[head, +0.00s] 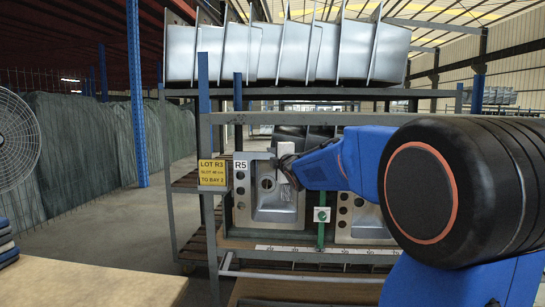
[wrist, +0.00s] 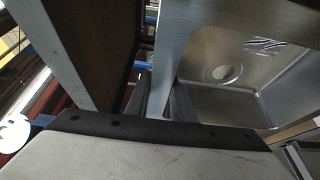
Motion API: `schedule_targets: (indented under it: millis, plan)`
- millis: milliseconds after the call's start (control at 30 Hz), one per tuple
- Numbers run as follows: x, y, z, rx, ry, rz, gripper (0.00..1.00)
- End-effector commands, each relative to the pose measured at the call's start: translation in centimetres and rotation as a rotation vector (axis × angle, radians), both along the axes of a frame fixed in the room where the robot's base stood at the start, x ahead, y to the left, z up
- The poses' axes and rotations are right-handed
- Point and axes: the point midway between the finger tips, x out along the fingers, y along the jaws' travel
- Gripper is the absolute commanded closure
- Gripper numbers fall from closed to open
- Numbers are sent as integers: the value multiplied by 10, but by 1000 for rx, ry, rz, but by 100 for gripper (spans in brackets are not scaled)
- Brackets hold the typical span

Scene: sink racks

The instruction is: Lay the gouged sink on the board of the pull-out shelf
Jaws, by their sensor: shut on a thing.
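A steel sink (head: 277,203) stands upright in the left bay of the rack, beside the R5 label, its bowl facing me. My gripper (head: 287,168) is at its upper edge and shut on it. In the wrist view the fingers (wrist: 166,100) close on the sink's rim. The sink's bowl (wrist: 215,105) fills the right of that view, with a round drain hole and a patch of bright scratch marks (wrist: 265,46). A brown board (head: 300,290) shows low under the rack; I cannot tell whether it is the pull-out shelf.
A second sink (head: 360,220) stands to the right, past a green divider post (head: 321,228), partly behind my arm. The rack's top crossbar (head: 300,118) runs close above my gripper. More sinks (head: 290,52) fill the upper tier. A pale wooden top (head: 90,281) lies at lower left.

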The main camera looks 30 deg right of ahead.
Motion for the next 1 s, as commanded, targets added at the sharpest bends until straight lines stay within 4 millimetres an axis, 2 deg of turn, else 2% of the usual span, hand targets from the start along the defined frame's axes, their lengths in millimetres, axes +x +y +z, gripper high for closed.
schedule_targets:
  millis: [1000]
  plan:
    - [-46,32,3,-1,-5,1,100]
